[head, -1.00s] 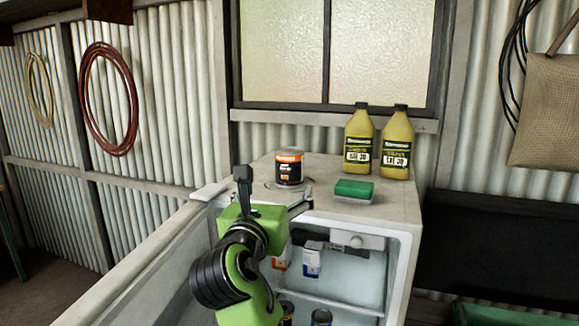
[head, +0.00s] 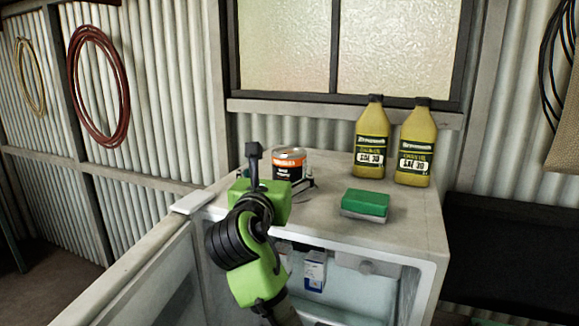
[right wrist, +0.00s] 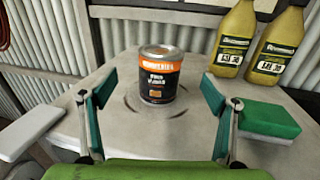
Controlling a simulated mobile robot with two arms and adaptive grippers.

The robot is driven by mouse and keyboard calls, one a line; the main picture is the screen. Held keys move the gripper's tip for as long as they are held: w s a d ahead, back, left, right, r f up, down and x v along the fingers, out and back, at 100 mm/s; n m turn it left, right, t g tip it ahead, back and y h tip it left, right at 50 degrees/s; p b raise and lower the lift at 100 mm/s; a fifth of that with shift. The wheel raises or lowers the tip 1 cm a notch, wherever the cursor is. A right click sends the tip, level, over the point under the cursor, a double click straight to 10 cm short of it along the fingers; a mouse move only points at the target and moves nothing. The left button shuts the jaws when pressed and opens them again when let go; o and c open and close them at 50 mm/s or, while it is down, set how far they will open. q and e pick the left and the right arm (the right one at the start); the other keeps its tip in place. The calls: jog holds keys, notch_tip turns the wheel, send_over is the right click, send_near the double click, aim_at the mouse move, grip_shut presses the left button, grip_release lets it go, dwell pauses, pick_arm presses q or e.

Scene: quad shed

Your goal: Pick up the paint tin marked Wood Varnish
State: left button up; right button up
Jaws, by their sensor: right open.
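The paint tin (head: 289,162) is black with an orange band and a metal lid. It stands upright on top of the white fridge, and its lower left is partly hidden by my right gripper in the head view. In the right wrist view the tin (right wrist: 158,75) stands ahead, between the line of the two open fingers and a little beyond their tips; its label text looks like Wood Varnish, though small. My right gripper (right wrist: 155,88) is open and empty, a finger to each side. In the head view the right gripper (head: 283,180) is just in front of the tin. My left gripper is not in view.
A green sponge (head: 366,204) lies right of the gripper on the fridge top (head: 330,232). Two yellow oil bottles (head: 370,140) (head: 415,147) stand behind it at the back right. The fridge door (head: 150,270) hangs open at left. A window and corrugated wall are behind.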

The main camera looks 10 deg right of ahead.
aim_at(285, 160)
jog(key=x, duration=0.3)
jog(key=shift+w+d+p, duration=0.1)
jog(key=shift+w+p, duration=0.15)
jog(key=shift+p, duration=0.1)
jog(key=shift+w+d, duration=0.15)
jog(key=shift+w, duration=0.15)
jog(key=p+x, duration=0.2)
jog(key=x, duration=0.2)
jog(key=shift+d+r+p, duration=0.15)
jog(key=shift+r+p, duration=0.05)
jog(key=shift+p, duration=0.1)
jog(key=shift+w+d+f, duration=0.15)
jog(key=shift+w+f, duration=0.05)
jog(key=shift+w, duration=0.2)
jog(key=shift+c, duration=1.1)
jog(key=shift+s+r, duration=0.1)
jog(key=c, duration=1.2)
jog(key=shift+r, duration=0.15)
jog(key=c, duration=0.4)
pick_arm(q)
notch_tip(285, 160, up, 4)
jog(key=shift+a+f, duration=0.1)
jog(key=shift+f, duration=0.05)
